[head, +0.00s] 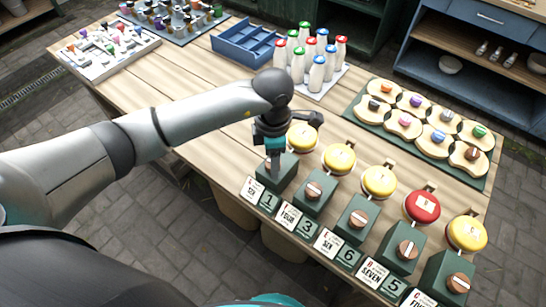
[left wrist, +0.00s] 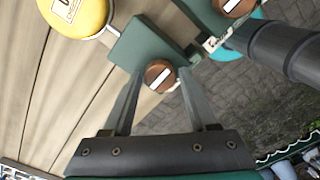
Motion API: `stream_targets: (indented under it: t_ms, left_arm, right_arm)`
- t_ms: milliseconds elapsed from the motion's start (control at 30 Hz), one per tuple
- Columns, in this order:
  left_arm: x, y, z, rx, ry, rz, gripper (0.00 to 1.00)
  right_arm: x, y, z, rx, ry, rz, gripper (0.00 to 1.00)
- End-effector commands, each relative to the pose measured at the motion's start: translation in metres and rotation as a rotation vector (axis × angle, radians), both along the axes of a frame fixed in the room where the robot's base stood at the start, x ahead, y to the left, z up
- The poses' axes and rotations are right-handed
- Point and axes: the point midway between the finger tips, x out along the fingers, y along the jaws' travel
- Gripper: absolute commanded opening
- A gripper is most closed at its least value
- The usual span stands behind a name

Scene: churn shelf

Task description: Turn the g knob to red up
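A row of green boxes with round brown knobs, each with a pale stripe, runs along the table's front edge. Behind them is a row of round discs: a red one (head: 422,206) second from the right, the others yellow. I cannot read which knob is g. My left gripper (head: 272,165) points down at the leftmost green box (head: 287,178) and hides its knob in the head view. In the left wrist view its knob (left wrist: 160,76) sits between the two open fingers; whether they touch it is unclear. My right gripper is not in view.
Number and word cards stand before the boxes. Milk bottles (head: 317,74), a blue crate (head: 246,42) and a green tray (head: 362,113) of wooden pieces stand behind. Neighbouring boxes (head: 313,195) are close on the right. Bare planks lie left of the arm.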

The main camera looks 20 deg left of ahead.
Motion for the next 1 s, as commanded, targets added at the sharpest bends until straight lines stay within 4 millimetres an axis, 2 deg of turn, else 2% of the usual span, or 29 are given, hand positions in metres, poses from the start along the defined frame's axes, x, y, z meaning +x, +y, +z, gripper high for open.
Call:
stream_targets:
  t_ms: [67,500,767,1000]
  left_arm:
    - [0.0002,-0.0001,0.0003,-0.001,0.000,0.000,0.48]
    - [0.0003,-0.0001,0.0006,-0.001,0.000,0.000,0.00]
    - [0.0004,-0.0001,0.0008,-0.001,0.000,0.011,0.00]
    - [0.0006,-0.0001,0.0011,0.000,-0.001,0.094,0.00]
  right_arm:
    - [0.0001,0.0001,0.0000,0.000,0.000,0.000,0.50]
    - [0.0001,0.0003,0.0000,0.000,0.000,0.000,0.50]
    - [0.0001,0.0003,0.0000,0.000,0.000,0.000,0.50]
    - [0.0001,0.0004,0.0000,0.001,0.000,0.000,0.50]
